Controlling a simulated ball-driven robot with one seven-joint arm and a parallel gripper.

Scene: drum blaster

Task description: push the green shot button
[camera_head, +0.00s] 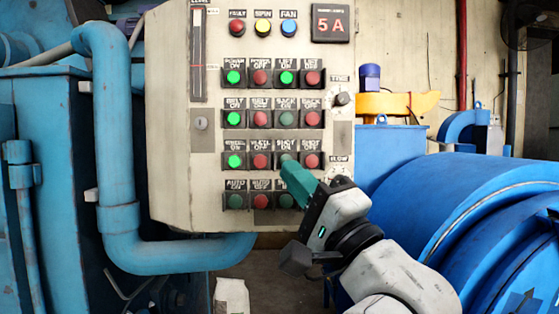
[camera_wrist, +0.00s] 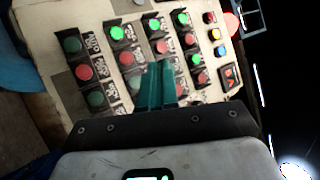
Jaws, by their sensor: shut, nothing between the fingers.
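A beige control panel (camera_head: 175,120) stands upright with rows of lit and unlit green and red buttons. In the third row, the column labelled SHOT (camera_head: 285,143) has its button covered by the teal fingertips of my gripper (camera_head: 288,162) in the head view. I cannot tell whether the tips touch the button. The red shot button (camera_head: 312,161) shows just to the right. In the wrist view my gripper (camera_wrist: 160,68) is shut and empty, with its fingers side by side pointing at the panel. They hide the part of the panel directly behind them.
Neighbouring buttons sit close around the fingertips, including a red wheel button (camera_head: 260,161) to the left. A blue pipe (camera_head: 120,150) runs along the panel's left side and beneath it. A large blue drum (camera_head: 440,205) stands at right.

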